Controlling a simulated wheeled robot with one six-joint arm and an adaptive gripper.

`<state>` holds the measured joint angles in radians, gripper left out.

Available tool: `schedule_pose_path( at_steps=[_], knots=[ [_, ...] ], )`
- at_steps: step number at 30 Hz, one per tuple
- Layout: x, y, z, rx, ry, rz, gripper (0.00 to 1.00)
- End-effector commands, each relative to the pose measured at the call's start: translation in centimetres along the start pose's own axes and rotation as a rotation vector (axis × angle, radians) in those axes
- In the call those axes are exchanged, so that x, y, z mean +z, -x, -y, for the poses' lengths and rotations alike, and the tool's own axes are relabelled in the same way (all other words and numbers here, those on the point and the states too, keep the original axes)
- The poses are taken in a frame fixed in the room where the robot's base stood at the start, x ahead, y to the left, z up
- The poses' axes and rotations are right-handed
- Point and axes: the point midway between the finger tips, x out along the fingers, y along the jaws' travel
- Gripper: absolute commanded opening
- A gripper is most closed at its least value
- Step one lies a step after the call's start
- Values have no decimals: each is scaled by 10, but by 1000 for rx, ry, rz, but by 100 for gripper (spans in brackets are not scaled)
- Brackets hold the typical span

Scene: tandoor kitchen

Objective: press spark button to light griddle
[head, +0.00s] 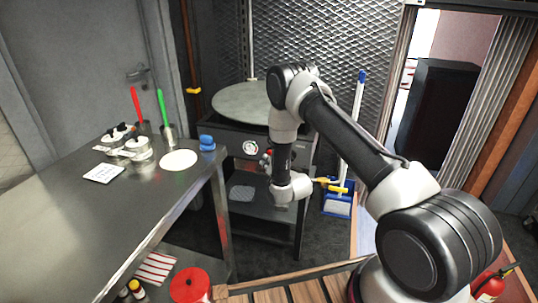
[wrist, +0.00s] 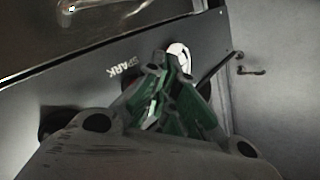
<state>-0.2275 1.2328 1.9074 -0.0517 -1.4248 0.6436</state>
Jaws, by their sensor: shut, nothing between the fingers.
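The griddle (head: 238,102) is a round grey plate on a dark stand in the head view, partly behind my arm. Its front panel (wrist: 75,92) fills the left and middle of the wrist view, with a SPARK label (wrist: 124,68) printed on it. My gripper (wrist: 170,62) is shut and empty, its fingertips at the panel close beside that label. A white round part (wrist: 181,52) shows just past the fingertips; I cannot tell whether it is the button or a gauge. Contact is unclear.
A steel table (head: 120,212) with pots, a white disc (head: 179,160) and a blue item (head: 207,143) stands left of the griddle. A white dial (head: 250,147) shows on the stand's front. A blue-handled broom and dustpan (head: 338,205) stand to the right.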

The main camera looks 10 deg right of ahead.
Motion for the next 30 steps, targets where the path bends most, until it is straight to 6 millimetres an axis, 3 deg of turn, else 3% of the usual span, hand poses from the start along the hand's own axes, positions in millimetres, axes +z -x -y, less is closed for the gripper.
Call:
schedule_pose_path(
  at_steps=[30],
  knots=[
    [-5,-6,-4,0,0,0,0]
  ],
)
